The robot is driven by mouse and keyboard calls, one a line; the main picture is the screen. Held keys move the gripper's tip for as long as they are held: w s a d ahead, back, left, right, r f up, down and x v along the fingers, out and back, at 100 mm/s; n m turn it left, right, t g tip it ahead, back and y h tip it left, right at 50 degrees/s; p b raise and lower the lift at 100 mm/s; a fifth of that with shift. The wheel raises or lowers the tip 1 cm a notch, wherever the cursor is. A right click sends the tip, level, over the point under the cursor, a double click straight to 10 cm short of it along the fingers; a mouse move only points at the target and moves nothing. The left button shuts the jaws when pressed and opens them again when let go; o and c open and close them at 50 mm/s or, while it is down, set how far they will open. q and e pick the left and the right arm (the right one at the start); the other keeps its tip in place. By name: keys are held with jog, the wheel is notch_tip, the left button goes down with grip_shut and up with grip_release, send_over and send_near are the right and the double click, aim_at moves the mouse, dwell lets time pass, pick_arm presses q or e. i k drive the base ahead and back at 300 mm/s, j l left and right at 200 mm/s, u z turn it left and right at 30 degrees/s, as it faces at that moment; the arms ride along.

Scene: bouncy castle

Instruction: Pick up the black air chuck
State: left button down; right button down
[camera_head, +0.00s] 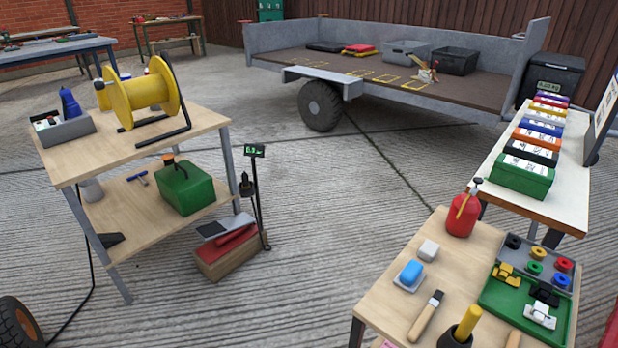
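I cannot tell for sure which thing is the black air chuck. A small black fitting (246,185) hangs on the thin black stand, below a small green-lit display (254,150), between the two-level table and open floor. Another small black piece (545,295) lies in the green tray (494,300) on the near right table, between a yellow piece (507,273) and a whitish piece (540,315). Its shape is too small to name. Neither of my grippers shows in the view.
The two-level table (205,118) bears a yellow reel (145,92); a green canister (187,187) is on its lower shelf. A red-brown box (228,252) stands by the stand's foot. The near right table (455,262) holds a red bottle (463,215). Concrete floor (330,210) between is clear.

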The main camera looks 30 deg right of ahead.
aim_at(245, 176)
jog(key=z, duration=0.55)
jog(key=u, duration=0.4)
jog(key=j+u, duration=0.1)
jog(key=u, duration=0.7)
jog(key=j+u, duration=0.1)
jog(key=u, duration=0.3)
jog(key=z, duration=1.65)
jog(key=u, duration=0.45)
jog(key=i+u, duration=0.15)
jog(key=u, duration=0.8)
jog(key=i+u, duration=0.1)
jog(key=u, duration=0.35)
jog(key=l+u, duration=0.15)
jog(key=u, duration=0.35)
jog(key=i+l+u, duration=0.1)
jog(key=u, duration=0.25)
jog(key=l+u, duration=0.7)
jog(key=i+j, duration=0.05)
jog(key=j, duration=0.05)
